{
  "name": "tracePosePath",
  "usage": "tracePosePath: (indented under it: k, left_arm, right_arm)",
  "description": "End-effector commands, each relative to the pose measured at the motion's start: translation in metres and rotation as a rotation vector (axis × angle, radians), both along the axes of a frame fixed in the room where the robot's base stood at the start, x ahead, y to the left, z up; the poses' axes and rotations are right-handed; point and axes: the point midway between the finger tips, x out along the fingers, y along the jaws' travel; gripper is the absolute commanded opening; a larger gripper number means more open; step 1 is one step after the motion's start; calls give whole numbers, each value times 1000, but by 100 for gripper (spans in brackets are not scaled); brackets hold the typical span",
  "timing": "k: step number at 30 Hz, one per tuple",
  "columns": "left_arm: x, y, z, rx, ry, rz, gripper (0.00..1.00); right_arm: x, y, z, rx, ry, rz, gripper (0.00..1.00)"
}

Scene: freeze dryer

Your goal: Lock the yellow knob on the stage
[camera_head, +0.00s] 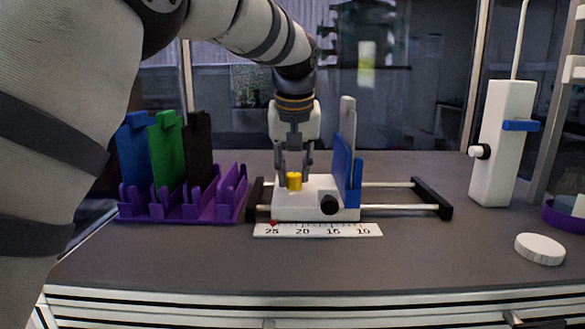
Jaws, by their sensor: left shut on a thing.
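The yellow knob (294,181) stands on top of the white stage (290,205), near its left end. My left gripper (294,175) points down from above with its fingers around the yellow knob, shut on it. The stage sits on two rails (400,197) between black end blocks, close to the left end block. A black knob (329,205) is on the stage's front face. A blue plate (345,172) stands upright at the stage's right side. A white ruler (318,230) lies in front, with a red mark near 25. My right gripper is not in view.
A purple rack (180,209) holding blue, green and black plates stands left of the stage. A white upright device (502,145) with a blue clip stands at the right. A round white lid (539,249) lies at the front right. The table between is clear.

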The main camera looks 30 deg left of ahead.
Motion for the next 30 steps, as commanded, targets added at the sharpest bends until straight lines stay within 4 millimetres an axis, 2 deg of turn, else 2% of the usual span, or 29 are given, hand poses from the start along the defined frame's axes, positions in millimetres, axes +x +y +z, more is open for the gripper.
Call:
tracePosePath:
  k: [6,30]
  left_arm:
    - [-1,1,2,-3,-4,-196,0]
    - [0,5,0,-2,-3,-952,0]
  right_arm:
    - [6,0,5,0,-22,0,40]
    - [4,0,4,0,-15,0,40]
